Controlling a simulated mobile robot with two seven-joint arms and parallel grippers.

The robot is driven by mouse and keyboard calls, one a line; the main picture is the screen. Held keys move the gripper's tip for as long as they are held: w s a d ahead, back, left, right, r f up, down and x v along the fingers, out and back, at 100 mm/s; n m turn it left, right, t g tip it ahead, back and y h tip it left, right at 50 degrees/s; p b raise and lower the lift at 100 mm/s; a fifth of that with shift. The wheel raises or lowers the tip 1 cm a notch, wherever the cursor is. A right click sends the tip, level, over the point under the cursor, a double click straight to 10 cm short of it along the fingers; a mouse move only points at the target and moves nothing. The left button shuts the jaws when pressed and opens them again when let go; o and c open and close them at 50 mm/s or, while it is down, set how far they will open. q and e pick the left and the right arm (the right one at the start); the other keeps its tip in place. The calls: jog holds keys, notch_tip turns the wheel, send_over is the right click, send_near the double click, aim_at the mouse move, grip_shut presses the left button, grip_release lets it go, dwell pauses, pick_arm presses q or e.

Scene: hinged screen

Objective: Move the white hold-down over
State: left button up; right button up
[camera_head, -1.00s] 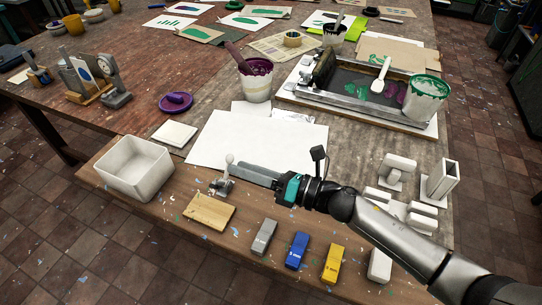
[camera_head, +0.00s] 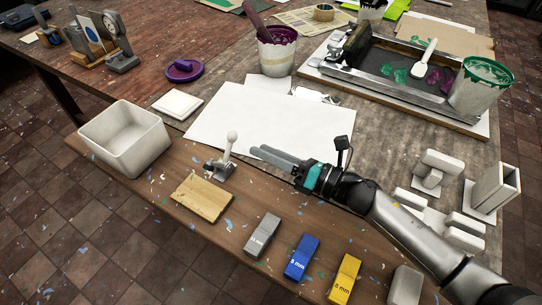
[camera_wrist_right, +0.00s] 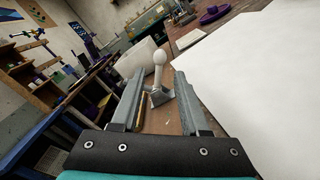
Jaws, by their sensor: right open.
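The white hold-down (camera_head: 231,137) is a rounded white knob on a stem, rising from a small grey metal base on the wooden strip along the table's front. My right gripper (camera_head: 256,149) lies low and level just to its right, open and empty, fingertips pointing at it. In the right wrist view the hold-down (camera_wrist_right: 159,60) stands upright in the gap between the two fingers, seemingly just beyond their tips. My left gripper is not in view.
A wooden block (camera_head: 202,198) lies in front of the hold-down. A white bin (camera_head: 125,150) stands to the left. Large white paper (camera_head: 235,118) lies behind. Grey (camera_head: 262,236), blue (camera_head: 301,258) and yellow (camera_head: 344,279) blocks line the front; white fixtures (camera_head: 437,172) stand right.

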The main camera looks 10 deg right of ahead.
jog(key=x, duration=0.7)
jog(key=shift+b, duration=0.35)
grip_shut()
jog(key=n, duration=0.1)
jog(key=s+a+n, duration=0.1)
jog(key=r+n, duration=0.1)
jog(key=shift+s+a+r+n, duration=0.1)
jog(key=shift+s+a+n, duration=0.15)
jog(key=shift+n, duration=0.15)
jog(key=shift+o, duration=1.5)
grip_release()
jog(key=shift+d, duration=0.1)
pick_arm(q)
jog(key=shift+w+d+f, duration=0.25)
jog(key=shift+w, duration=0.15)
